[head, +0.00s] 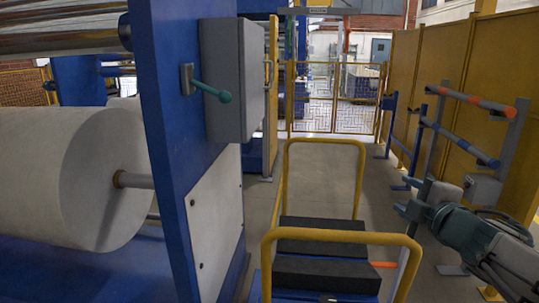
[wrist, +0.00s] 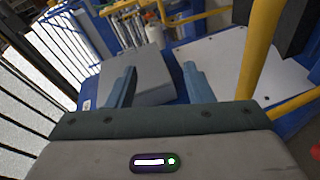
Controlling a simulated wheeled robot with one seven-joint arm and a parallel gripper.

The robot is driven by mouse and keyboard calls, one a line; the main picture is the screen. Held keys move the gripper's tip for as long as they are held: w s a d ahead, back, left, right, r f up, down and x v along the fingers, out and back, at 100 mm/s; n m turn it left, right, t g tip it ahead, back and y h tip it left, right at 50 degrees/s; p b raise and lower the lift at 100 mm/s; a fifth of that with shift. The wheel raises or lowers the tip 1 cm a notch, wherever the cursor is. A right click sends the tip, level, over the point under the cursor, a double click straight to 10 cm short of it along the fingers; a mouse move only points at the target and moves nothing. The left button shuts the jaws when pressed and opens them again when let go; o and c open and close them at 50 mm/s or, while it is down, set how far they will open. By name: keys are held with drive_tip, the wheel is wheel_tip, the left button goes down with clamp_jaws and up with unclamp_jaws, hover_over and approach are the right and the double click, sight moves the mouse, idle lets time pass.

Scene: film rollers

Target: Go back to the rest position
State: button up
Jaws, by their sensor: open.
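My gripper (head: 404,208) is at the right in the head view, at the end of my grey-green arm. It is beside the yellow-railed cart and in front of the wall of rollers. In the wrist view my gripper (wrist: 160,82) shows two blue-grey fingers spread apart with nothing between them. A grey box (wrist: 150,68) lies beyond the fingers in that view, on a blue structure. I cannot tell the distance to it.
A cart with yellow rails (head: 340,237) and black steps (head: 325,275) stands in front. A blue machine frame (head: 178,140) with a large white roll (head: 60,175) is at the left. Roller holders (head: 470,98) line the yellow wall at the right.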

drive_tip(key=s+a+f+m+g+p, duration=0.2)
drive_tip(key=s+a+m+g+p, duration=0.4)
drive_tip(key=s+a+m, duration=0.1)
drive_tip(key=s+a+f+m+g+p, duration=0.2)
drive_tip(key=s+a+m+g+p, duration=0.5)
drive_tip(key=s+a+m, duration=0.1)
drive_tip(key=shift+s+a+f+m+h, duration=0.3)
drive_tip(key=shift+m+h, duration=0.1)
drive_tip(key=shift+m, duration=0.2)
